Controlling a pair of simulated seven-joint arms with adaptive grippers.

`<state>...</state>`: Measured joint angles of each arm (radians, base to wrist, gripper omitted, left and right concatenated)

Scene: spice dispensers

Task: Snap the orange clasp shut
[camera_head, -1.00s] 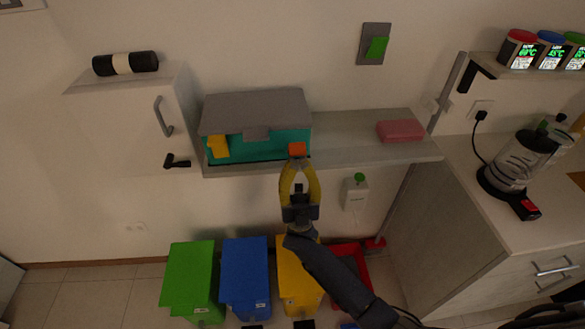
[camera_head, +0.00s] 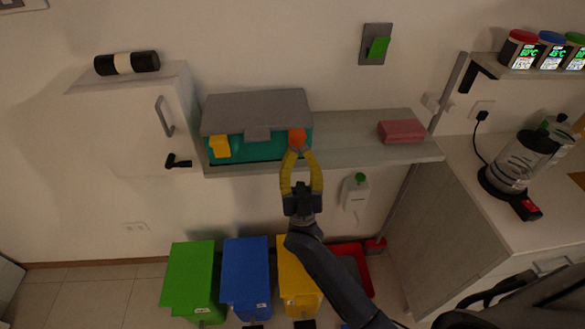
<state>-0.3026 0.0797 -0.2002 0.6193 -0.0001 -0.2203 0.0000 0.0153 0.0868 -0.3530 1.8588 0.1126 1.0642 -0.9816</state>
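A teal box (camera_head: 270,151) with a grey lid (camera_head: 255,110) stands on the wall shelf. The lid is down over the box. The orange clasp (camera_head: 297,139) is at the box's front right and now lies up against the front, by the lid's edge. A yellow clasp (camera_head: 219,146) is at the front left, and a grey tab (camera_head: 257,134) is between them. My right gripper (camera_head: 297,152) comes from below. Its yellow fingers bow outward and their tips come together just under the orange clasp, apparently touching it. My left gripper is out of view.
A pink block (camera_head: 401,131) lies on the shelf (camera_head: 345,138) to the right. A white cabinet (camera_head: 130,115) stands left of the box. Green, blue and yellow bins are below. A counter (camera_head: 470,165) with a glass jug (camera_head: 520,160) is at the right.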

